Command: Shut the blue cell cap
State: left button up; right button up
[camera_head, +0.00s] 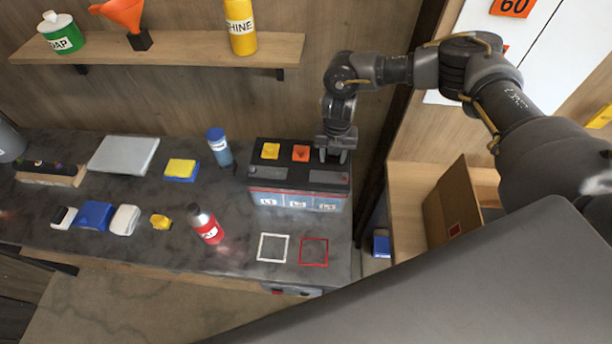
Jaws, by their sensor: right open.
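A dark battery-like box (262,172) stands on the bench against the back wall, with labelled pale panels on its front. A yellow cap (270,151) and an orange cap (301,153) sit on its top. I cannot make out a blue cap there; the spot to the right of the orange cap is behind my right gripper. My right gripper (335,157) is open, pointing down at the right part of the box top, close to it. Whether it touches anything is not clear. My left gripper is not in view.
A blue bottle (220,148) stands left of the box. White (272,247) and red (314,251) square outlines mark clear bench. A cardboard box (450,205) is to the right. A shelf (190,47) hangs above.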

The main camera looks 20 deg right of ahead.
notch_tip(320, 180, up, 3)
jog(key=shift+r+p, duration=0.1)
jog(key=shift+p, duration=1.15)
notch_tip(320, 180, up, 2)
jog(key=shift+r+p, duration=0.15)
jog(key=shift+p, duration=0.15)
jog(key=shift+r, duration=1.3)
